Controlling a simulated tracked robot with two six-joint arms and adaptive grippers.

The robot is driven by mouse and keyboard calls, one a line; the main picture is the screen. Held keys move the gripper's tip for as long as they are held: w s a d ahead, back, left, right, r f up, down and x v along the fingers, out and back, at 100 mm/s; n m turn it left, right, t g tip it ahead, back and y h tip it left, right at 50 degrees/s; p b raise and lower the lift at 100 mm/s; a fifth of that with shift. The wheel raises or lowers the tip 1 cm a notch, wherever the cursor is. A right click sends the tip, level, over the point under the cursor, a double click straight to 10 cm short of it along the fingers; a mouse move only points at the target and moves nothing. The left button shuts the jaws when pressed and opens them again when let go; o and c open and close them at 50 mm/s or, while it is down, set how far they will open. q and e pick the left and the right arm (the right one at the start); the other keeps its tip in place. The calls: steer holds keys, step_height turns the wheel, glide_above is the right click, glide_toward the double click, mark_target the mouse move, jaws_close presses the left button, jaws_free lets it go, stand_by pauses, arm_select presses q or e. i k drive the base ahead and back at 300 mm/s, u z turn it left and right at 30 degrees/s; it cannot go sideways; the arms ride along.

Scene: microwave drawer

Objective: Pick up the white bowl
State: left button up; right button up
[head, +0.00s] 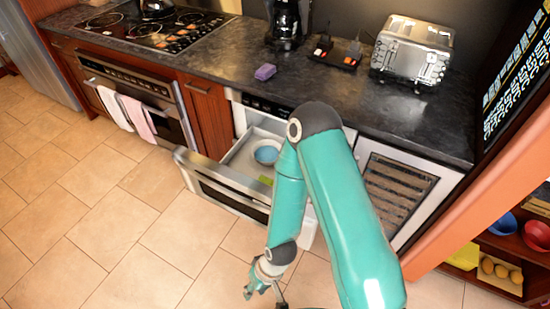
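A small bowl (267,155), pale with a bluish inside, sits in the pulled-out microwave drawer (233,153) below the counter. My arm covers the right part of the drawer, and the bowl shows just left of it. My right gripper (264,294) hangs low over the tiled floor, in front of the drawer and apart from it. Its fingers look spread with nothing between them. My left gripper is not in view.
A yellow-green item (266,180) lies near the drawer front. The dark counter (330,92) holds a purple sponge (265,72), a coffee maker (287,22) and a toaster (412,50). Shelves with bowls (502,224) stand at right. The floor at left is clear.

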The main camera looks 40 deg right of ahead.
mark_target(266, 152)
steer(key=z, duration=0.5)
steer(key=k, duration=1.15)
steer(key=z, duration=0.3)
steer(key=i, duration=0.45)
steer(key=u, duration=0.75)
steer(key=i, duration=1.5)
steer(key=z, duration=0.9)
steer(key=k, duration=0.7)
steer(key=z, duration=0.2)
steer(key=i, duration=0.75)
steer(key=u, duration=0.1)
